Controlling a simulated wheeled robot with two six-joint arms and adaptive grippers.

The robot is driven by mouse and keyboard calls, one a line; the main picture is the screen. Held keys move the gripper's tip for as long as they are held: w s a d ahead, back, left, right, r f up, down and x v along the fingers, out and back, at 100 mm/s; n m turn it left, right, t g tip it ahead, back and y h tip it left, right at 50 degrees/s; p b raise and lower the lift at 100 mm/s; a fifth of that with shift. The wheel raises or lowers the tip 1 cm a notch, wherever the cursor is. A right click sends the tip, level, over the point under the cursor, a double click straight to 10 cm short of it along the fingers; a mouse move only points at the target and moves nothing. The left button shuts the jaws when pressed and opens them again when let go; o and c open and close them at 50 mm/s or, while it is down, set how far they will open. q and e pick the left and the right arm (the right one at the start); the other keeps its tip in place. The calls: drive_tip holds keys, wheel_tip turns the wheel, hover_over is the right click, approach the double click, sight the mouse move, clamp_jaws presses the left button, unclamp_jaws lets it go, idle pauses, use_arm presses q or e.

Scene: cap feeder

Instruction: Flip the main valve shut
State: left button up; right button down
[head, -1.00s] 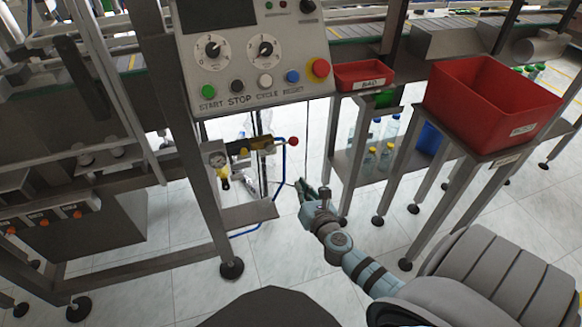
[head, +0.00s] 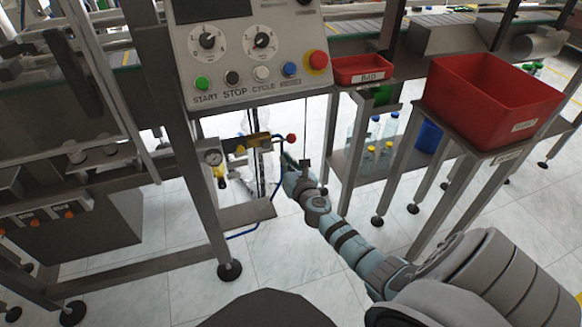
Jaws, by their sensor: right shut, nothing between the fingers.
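My right gripper (head: 287,160) is shut and empty, just below the red knob. I cannot tell whether it touches the knob or the blue hose. My left gripper is not in view.
The control panel (head: 243,83) hangs above the valve. A small metal shelf (head: 248,215) juts out below it. A blue hose (head: 277,182) loops beside the gripper. To the right stand a small red bin (head: 358,68) and a large red bin (head: 487,105).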

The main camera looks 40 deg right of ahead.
sight(279, 141)
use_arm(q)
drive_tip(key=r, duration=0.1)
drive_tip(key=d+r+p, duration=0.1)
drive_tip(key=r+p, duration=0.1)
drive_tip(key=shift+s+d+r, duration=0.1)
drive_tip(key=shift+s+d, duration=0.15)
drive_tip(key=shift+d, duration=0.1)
use_arm(e)
drive_tip(key=r, duration=0.1)
drive_tip(key=s+r, duration=0.1)
drive_tip(key=r, duration=0.1)
drive_tip(key=shift+d+r, duration=0.2)
drive_tip(key=shift+r, duration=0.1)
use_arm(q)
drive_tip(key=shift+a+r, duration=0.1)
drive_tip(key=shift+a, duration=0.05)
use_arm(e)
drive_tip(key=shift+r, duration=0.1)
use_arm(q)
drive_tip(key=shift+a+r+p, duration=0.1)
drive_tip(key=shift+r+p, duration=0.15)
drive_tip(key=shift+p, duration=0.05)
use_arm(e)
drive_tip(key=shift+d+r+n, duration=0.1)
drive_tip(key=shift+r+n, duration=0.05)
drive_tip(key=shift+n, duration=0.15)
